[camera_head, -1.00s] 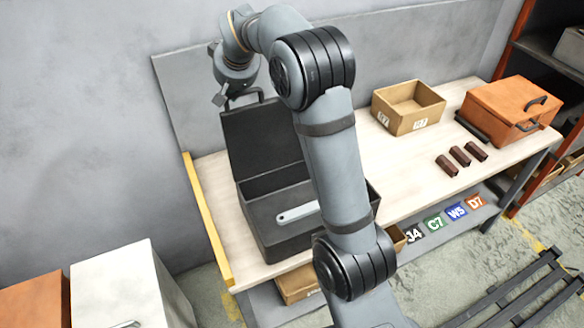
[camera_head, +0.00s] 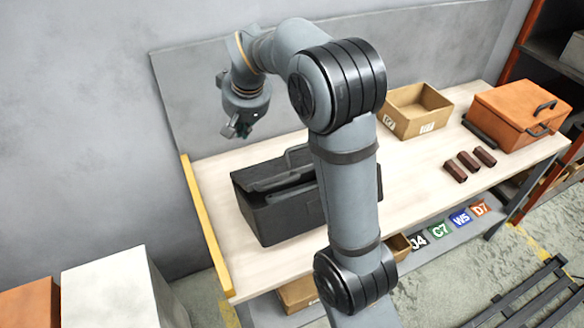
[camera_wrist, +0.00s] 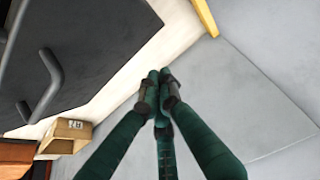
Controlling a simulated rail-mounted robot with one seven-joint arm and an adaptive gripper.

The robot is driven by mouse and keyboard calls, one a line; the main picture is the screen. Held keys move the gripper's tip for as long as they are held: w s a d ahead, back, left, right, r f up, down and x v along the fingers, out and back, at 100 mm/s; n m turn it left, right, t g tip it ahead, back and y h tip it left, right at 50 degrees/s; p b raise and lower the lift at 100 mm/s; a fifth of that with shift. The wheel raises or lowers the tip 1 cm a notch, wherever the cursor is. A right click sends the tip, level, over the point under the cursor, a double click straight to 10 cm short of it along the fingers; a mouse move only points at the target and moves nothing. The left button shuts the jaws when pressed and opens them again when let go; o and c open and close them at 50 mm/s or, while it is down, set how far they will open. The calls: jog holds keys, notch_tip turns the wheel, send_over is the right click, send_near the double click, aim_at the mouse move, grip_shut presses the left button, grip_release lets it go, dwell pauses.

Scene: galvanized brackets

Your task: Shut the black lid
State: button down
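The black box (camera_head: 287,222) stands on the left part of the workbench, partly hidden behind my arm. Its black lid (camera_head: 262,180) is swung down over the box and covers the inside; I cannot tell whether it sits fully flush. A handle (camera_head: 298,155) stands up from the lid. In the wrist view the dark lid (camera_wrist: 95,40) fills the upper left, with its grey handle (camera_wrist: 45,85). My gripper (camera_head: 233,130) is above the bench, behind and left of the box, apart from the lid. Its fingertips (camera_wrist: 160,80) are together with nothing between them.
A cardboard bin (camera_head: 415,110), an orange case (camera_head: 515,108) and several small dark brown blocks (camera_head: 470,164) are on the right of the bench. A yellow strip (camera_head: 206,225) edges the bench's left end. A grey panel (camera_head: 195,110) stands behind it.

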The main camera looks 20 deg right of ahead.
notch_tip(320, 180, up, 9)
jog(key=p, duration=0.5)
jog(key=shift+s+d+f+p, duration=0.2)
jog(key=shift+s+d+p, duration=0.1)
jog(key=shift+s, duration=0.1)
jog(key=shift+s+r, duration=0.1)
dwell(0.4)
jog(key=s+b+x, duration=0.1)
jog(key=b+x, duration=0.4)
jog(key=x, duration=0.3)
jog(key=shift+s+d+f+b, duration=0.2)
jog(key=shift+f+b, duration=0.1)
jog(key=shift+f, duration=0.1)
